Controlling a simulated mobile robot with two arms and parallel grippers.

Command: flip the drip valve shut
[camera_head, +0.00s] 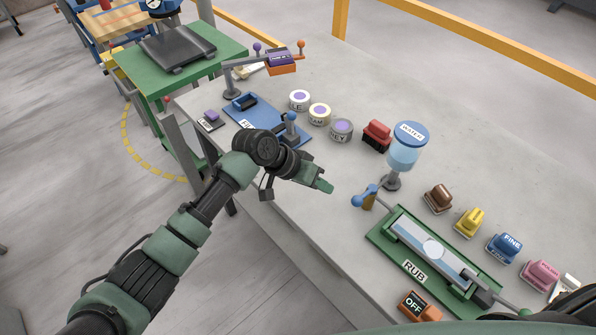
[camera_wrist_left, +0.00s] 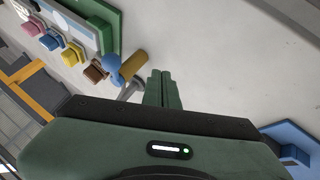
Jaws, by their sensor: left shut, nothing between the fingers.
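The drip valve shows as a blue lever with a round knob (camera_head: 358,200) beside a brass-coloured piece (camera_head: 369,203), low in front of the water tank (camera_head: 404,152) at the near end of the green RUB tray (camera_head: 378,238). In the left wrist view the blue lever (camera_wrist_left: 112,68) and the brass piece (camera_wrist_left: 132,65) lie just left of the fingertips. My left gripper (camera_head: 325,187) is shut and empty, to the left of the knob with a small gap; its closed fingers (camera_wrist_left: 162,88) also show in the wrist view. My right gripper is not in view.
A red block (camera_head: 377,134) and several labelled tins, including one (camera_head: 341,129), stand behind the gripper. A blue board (camera_head: 268,119) lies to its left. Coloured blocks, including a brown one (camera_head: 438,197), line the right side. An orange OFF block (camera_head: 418,306) sits near the front edge.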

